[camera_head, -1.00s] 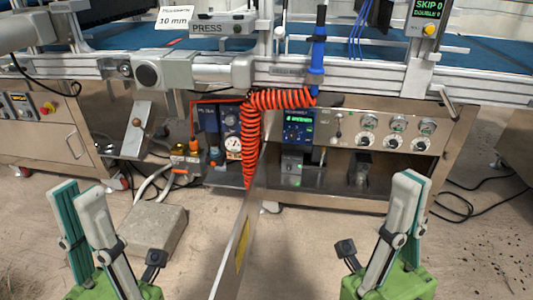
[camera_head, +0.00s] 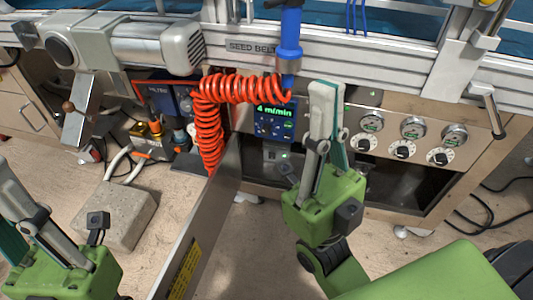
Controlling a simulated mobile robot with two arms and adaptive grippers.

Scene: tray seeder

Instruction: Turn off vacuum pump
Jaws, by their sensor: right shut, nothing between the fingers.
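The silver control panel (camera_head: 475,135) under the conveyor carries a blue display (camera_head: 274,122) reading 4 m/min and three round gauges (camera_head: 412,127) with black knobs (camera_head: 402,151) below them. I cannot tell which control belongs to the vacuum pump. My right gripper (camera_head: 325,90) is shut and empty, upright in front of the panel, between the display and the left gauge. It hides the panel there, including the small lever. I cannot tell whether its tips touch the panel. My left gripper (camera_head: 8,195) is at the lower left, open, partly cut off by the frame edge.
A coiled orange hose (camera_head: 208,130) hangs left of the display, below a blue handle (camera_head: 290,45). A metal plate (camera_head: 205,225) stands out toward me between my arms. A grey foot pedal box (camera_head: 115,213) lies on the floor. The conveyor rail (camera_head: 385,60) runs above the panel.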

